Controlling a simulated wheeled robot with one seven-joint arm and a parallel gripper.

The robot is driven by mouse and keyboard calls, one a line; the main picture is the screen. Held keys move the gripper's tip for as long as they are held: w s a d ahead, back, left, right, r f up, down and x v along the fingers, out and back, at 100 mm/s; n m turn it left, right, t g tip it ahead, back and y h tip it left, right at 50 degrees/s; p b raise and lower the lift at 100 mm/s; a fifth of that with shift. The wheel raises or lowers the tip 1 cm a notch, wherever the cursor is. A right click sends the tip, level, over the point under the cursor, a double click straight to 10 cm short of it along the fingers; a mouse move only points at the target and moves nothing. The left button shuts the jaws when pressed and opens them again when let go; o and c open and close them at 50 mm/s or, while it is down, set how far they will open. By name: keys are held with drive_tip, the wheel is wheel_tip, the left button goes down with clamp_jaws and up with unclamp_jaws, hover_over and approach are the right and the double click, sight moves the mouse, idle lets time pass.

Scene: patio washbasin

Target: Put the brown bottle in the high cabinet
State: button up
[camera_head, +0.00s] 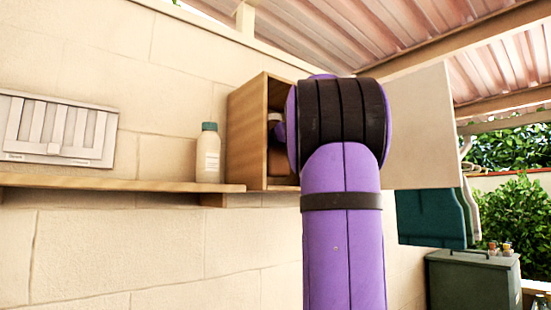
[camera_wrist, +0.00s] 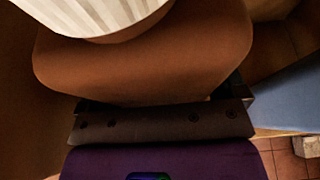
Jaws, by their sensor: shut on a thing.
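The brown bottle (camera_wrist: 150,70) fills much of the wrist view, with its white ribbed cap (camera_wrist: 95,18) at the top edge. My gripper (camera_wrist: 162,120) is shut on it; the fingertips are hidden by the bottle. In the head view the high cabinet (camera_head: 247,130) is a wooden box on the wall, with its pale door (camera_head: 422,125) swung open to the right. My purple arm reaches up in front of its opening and hides most of the inside. A pale cap and some brown show just inside the left wall. Whether the bottle touches the cabinet floor cannot be told.
A wooden shelf (camera_head: 110,183) runs along the wall to the left of the cabinet. A white bottle with a green cap (camera_head: 208,155) stands on it close to the cabinet. A white slatted panel (camera_head: 57,130) is farther left. A dark green bin (camera_head: 473,282) stands at lower right.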

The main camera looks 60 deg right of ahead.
sight(281, 152)
wheel_tip(281, 152, down, 2)
drive_tip(key=shift+f, duration=0.1)
drive_tip(key=shift+w+f, duration=0.15)
drive_tip(key=shift+f, duration=0.25)
drive_tip(key=o, duration=1.3)
drive_tip(key=shift+d+f, duration=0.1)
drive_tip(key=shift+f, duration=0.05)
drive_tip(key=shift+o, duration=0.2)
drive_tip(key=v, duration=1.2)
